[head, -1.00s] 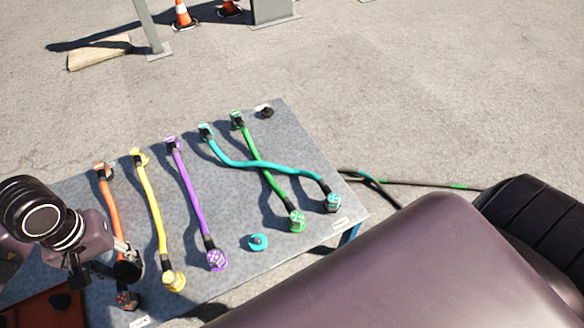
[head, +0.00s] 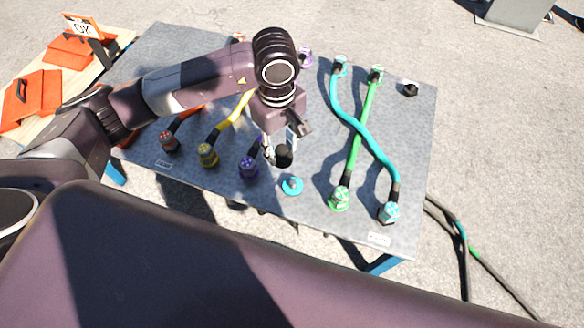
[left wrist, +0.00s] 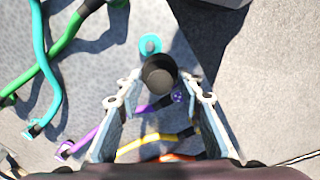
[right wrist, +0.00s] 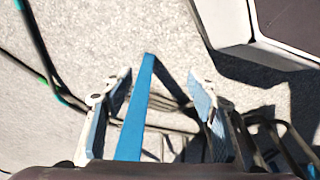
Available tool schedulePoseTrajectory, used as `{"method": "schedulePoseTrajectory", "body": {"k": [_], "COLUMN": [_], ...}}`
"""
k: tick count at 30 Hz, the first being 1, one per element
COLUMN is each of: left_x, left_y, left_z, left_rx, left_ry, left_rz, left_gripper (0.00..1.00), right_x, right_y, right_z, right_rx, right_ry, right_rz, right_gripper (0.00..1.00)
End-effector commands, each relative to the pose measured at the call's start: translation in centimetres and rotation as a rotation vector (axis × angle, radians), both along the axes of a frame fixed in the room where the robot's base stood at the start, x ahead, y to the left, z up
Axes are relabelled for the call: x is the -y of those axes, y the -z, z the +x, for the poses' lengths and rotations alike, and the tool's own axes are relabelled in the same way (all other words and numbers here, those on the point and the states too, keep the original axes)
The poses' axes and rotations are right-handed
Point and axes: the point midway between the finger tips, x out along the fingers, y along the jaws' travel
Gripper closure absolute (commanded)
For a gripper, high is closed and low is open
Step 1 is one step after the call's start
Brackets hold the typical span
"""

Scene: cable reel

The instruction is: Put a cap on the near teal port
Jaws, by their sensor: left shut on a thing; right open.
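My left gripper (head: 279,150) is shut on a black cap (head: 284,156), held above the grey table. The cap (left wrist: 159,75) shows between the fingertips in the left wrist view. The near teal port (head: 292,186) is a round disc with a small raised middle and no cable on it. It lies just in front of and slightly right of the held cap in the head view. In the left wrist view the teal port (left wrist: 150,43) shows just beyond the cap, its top bare. My right gripper (right wrist: 160,88) is open and empty, off the table's edge.
Purple (head: 249,167), green (head: 340,198) and teal (head: 389,212) cable connectors stand near the port. Another black cap (head: 410,89) sits at the table's far right. A blue table leg (right wrist: 135,110) appears between my right fingers in the right wrist view.

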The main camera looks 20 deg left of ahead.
Motion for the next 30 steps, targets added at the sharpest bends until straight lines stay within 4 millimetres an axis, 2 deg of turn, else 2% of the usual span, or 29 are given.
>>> {"method": "schedulePoseTrajectory", "body": {"k": [1,3,7,12,23,30], "left_x": [0.4,0.8,1.3,1.8,2.0,2.0], "left_y": [2.0,3.1,4.8,5.8,6.9,8.5], "left_z": [0.3,0.6,1.0,1.3,1.4,1.4], "left_rx": [0.000,0.001,0.000,0.000,-0.001,-0.001], "left_ry": [-0.077,-0.187,-0.364,-0.513,-0.569,-0.567], "left_rz": [0.000,0.000,0.002,0.002,0.003,0.004], "left_gripper": [0.91,0.91,0.91,0.91,0.91,0.91], "right_x": [-0.1,-0.2,-0.4,-0.4,-0.3,-0.3], "right_y": [0.1,-1.2,-3.5,-5.8,-8.4,-11.2], "right_z": [1.0,2.0,3.0,3.6,3.8,3.8], "right_rx": [0.016,0.026,0.042,0.056,0.069,0.086], "right_ry": [0.002,0.004,0.007,0.010,0.012,0.014], "right_rz": [0.001,0.003,0.004,0.005,0.006,0.006], "right_gripper": [0.47,0.47,0.47,0.47,0.47,0.47]}}
